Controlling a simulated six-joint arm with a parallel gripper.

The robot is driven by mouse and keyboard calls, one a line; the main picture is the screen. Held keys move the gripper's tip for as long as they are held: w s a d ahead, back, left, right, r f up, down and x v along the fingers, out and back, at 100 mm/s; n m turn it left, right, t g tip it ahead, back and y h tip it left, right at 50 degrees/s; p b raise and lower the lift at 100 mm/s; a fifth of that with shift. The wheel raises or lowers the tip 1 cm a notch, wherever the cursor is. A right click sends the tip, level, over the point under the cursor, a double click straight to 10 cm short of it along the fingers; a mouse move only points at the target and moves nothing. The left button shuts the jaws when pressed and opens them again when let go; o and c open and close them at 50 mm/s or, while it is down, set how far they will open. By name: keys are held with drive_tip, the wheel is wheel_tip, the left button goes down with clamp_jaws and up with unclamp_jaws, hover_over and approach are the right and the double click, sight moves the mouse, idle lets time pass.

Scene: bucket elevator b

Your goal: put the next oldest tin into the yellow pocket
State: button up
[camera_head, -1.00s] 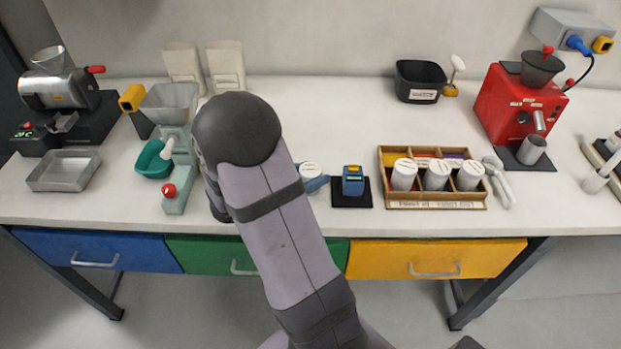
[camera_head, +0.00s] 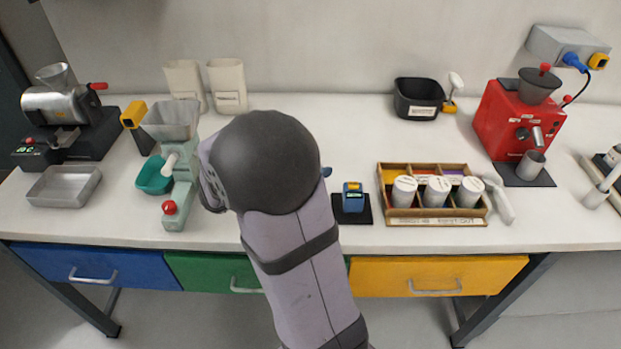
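A wooden rack (camera_head: 435,222) stands on the bench right of centre. Three white tins stand in its front: a left tin (camera_head: 404,190), a middle tin (camera_head: 436,191) and a right tin (camera_head: 470,191). Behind them the rack's pockets show coloured floors, with the yellow pocket (camera_head: 395,174) at the left and red and purple to its right. Writing on the rack and tins is too small to read. My arm is in front of the bench left of the rack and hides my gripper and anything it holds. The white-topped tin seen earlier near the blue device is not visible now.
A blue device (camera_head: 352,197) on a black pad sits between my arm and the rack. A white scoop-like tool (camera_head: 499,198) lies against the rack's right side. A red grinder (camera_head: 517,120) and a black bin (camera_head: 418,98) stand behind. A green-grey mill (camera_head: 178,150) is left of my arm.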

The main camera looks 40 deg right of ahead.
drive_tip(key=shift+r, duration=0.85)
drive_tip(key=shift+d+r+g, duration=0.15)
drive_tip(key=shift+d+g, duration=0.15)
drive_tip(key=shift+d, duration=0.3)
drive_tip(key=s+d+m+g+y, duration=0.2)
drive_tip(key=s+d+m+g, duration=0.3)
drive_tip(key=d, duration=0.6)
drive_tip(key=s+d+m+g+y, duration=0.2)
drive_tip(key=s+d+m+g, duration=0.3)
drive_tip(key=d, duration=0.6)
drive_tip(key=shift+a+f+p, duration=0.1)
drive_tip(key=shift+f+p, duration=0.45)
drive_tip(key=shift+f, duration=4)
drive_tip(key=shift+f, duration=0.15)
drive_tip(key=o, duration=0.9)
drive_tip(key=shift+c, duration=0.2)
